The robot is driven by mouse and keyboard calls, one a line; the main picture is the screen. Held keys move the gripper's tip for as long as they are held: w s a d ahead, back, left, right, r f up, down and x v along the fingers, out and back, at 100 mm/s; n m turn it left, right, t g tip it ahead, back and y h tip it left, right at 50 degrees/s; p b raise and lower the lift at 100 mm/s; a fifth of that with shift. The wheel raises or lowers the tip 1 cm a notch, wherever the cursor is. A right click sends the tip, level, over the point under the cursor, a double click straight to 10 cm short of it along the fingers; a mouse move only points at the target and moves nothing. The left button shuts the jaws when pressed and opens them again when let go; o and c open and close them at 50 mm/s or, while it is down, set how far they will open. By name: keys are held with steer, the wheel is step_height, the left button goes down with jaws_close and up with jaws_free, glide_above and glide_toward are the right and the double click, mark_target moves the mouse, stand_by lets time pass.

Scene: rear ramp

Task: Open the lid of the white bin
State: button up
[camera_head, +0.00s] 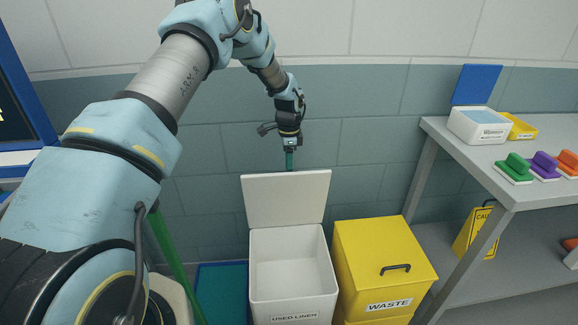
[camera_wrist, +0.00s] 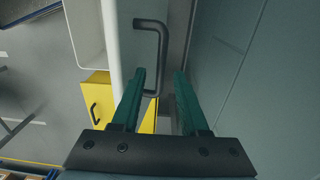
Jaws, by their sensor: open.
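The white bin (camera_head: 290,270), labelled "USED LINEN", stands on the floor against the wall. Its lid (camera_head: 287,198) is up, standing nearly upright behind the open bin. My gripper (camera_head: 289,163) points down at the lid's top edge. In the wrist view its green fingers (camera_wrist: 160,75) are apart with nothing held between them. The lid (camera_wrist: 113,50) shows nearly edge-on to their left. The black lid handle (camera_wrist: 163,50) is on its wall-facing side, just beyond the fingertips. I cannot tell whether a finger touches the lid or handle.
A yellow waste bin (camera_head: 375,255) with a closed lid stands right of the white bin. A grey table (camera_head: 480,160) with a white box (camera_head: 478,127) and colored items stands at right. The tiled wall (camera_head: 370,145) is close behind the lid.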

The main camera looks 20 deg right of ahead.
jaws_close()
stand_by(1.3)
